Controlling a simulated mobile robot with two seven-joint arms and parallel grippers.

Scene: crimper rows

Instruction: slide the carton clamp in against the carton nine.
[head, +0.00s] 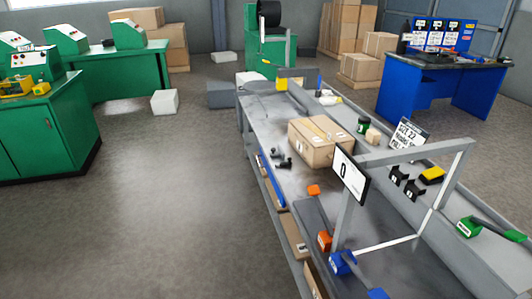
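A closed brown cardboard carton (311,150) sits on the grey workbench (262,118), near its middle. It has tape along its top and small marks on its side. A small black fixture (283,161) stands on the bench just left of the carton, apart from it; I cannot tell whether this is the carton clamp. No number nine is readable on the carton. Neither of my grippers shows in the head view.
A blue table (421,96) stands behind right, green benches (45,135) at left. The floor left of the bench is clear.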

